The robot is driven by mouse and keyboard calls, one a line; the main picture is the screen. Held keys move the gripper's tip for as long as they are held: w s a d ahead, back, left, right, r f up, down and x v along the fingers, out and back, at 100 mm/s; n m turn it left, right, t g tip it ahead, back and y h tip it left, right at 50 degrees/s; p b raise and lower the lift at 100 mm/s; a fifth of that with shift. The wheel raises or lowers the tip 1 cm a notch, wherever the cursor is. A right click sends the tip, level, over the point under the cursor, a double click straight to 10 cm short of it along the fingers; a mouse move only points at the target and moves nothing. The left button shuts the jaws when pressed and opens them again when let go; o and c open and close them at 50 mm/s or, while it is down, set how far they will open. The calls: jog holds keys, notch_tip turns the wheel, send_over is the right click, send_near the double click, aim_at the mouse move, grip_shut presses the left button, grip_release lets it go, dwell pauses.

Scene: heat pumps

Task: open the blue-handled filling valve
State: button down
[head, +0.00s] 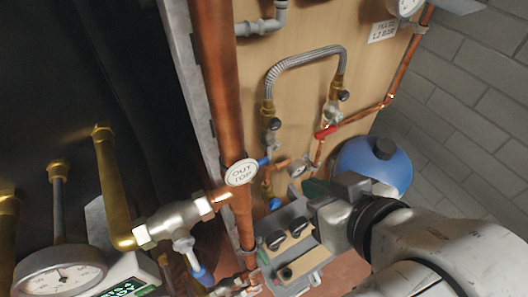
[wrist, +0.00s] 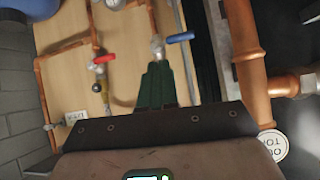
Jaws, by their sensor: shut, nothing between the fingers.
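My gripper (head: 314,187), with dark green fingers, is shut and empty. It reaches left in front of the wooden board in the head view. In the wrist view the fingertips (wrist: 158,68) are together, just below a metal valve with a blue lever handle (wrist: 181,37) in the picture. The handle points right, and I cannot tell whether the fingers touch the valve. In the head view a blue handle (head: 263,162) shows left of my gripper, and another blue handle (head: 274,203) is lower. I cannot tell which of them is the one in the wrist view.
A red-handled valve (head: 325,132) and a braided hose (head: 305,62) are above my gripper. A thick copper pipe (head: 214,80) with an OUT TOP tag (head: 241,172) stands to the left. A grey box with black knobs (head: 298,226) is below. A blue tank (head: 360,160) is behind.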

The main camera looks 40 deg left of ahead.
jog(key=shift+n+g+y, duration=0.4)
jog(key=shift+n+y, duration=0.1)
jog(key=shift+n, duration=0.3)
jog(key=a+r, duration=0.1)
jog(key=s+a+r, duration=0.1)
jog(key=r, duration=0.1)
jog(key=s+a+r, duration=0.1)
jog(key=shift+a+r, duration=0.15)
jog(key=shift+a, duration=0.05)
jog(key=p, duration=0.1)
send_over(262, 161)
jog(key=s+d, duration=0.2)
notch_tip(262, 161, down, 6)
notch_tip(262, 161, down, 2)
jog(key=shift+s+f, duration=0.1)
jog(key=shift+a+f+p, duration=0.15)
jog(key=shift+f+p, duration=0.15)
jog(key=shift+f, duration=0.4)
